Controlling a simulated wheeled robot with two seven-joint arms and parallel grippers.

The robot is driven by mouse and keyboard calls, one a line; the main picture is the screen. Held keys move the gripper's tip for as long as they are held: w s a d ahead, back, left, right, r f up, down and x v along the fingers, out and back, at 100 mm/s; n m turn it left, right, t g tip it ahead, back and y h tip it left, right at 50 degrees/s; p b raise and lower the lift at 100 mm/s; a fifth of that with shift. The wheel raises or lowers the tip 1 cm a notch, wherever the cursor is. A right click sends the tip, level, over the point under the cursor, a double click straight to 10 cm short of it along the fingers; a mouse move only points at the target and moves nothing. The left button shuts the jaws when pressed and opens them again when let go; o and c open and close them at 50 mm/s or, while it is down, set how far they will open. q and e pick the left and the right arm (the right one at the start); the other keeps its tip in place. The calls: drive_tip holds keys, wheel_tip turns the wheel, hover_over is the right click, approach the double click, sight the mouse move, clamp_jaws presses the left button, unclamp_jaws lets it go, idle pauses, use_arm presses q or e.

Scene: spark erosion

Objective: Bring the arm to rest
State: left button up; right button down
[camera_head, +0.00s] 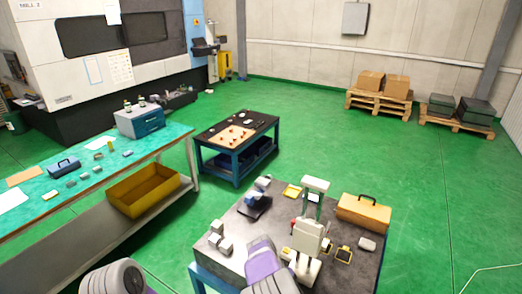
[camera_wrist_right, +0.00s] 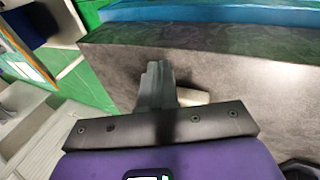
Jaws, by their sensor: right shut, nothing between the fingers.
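My right gripper (camera_wrist_right: 158,85) shows in the right wrist view, its grey fingers shut together with nothing between them. The fingers are in front of the worn grey surface of the near table (camera_wrist_right: 250,85). A pale object (camera_wrist_right: 193,97) shows partly behind the fingers; I cannot tell what it is. In the head view, purple and grey links of my arms come in at the bottom edge, beside and over the front of the near table (camera_head: 240,225). The right fingers cannot be made out there. My left gripper is not in view.
On the near table stand a white upright instrument (camera_head: 308,235), an orange toolbox (camera_head: 363,213) and several small grey blocks. A green-topped bench (camera_head: 105,165) is at left and a small blue table (camera_head: 237,143) behind. Green floor (camera_head: 420,190) is clear at right.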

drive_tip(key=s+d+f+n+g+y, duration=0.1)
drive_tip(key=s+d+f+y, duration=0.15)
drive_tip(key=s+f, duration=0.45)
drive_tip(key=s+d+f+n+y, duration=0.1)
drive_tip(key=s+d+f+y, duration=0.15)
drive_tip(key=s+f, duration=0.4)
drive_tip(key=s+a+f+t+y, duration=0.2)
drive_tip(key=s+a+y, duration=0.2)
drive_tip(key=s, duration=0.5)
wheel_tip(320, 180, down, 12)
drive_tip(key=b, duration=1.2)
drive_tip(key=shift+d+n+t, duration=0.15)
drive_tip(key=shift+n+t, duration=0.15)
drive_tip(key=shift+w, duration=0.1)
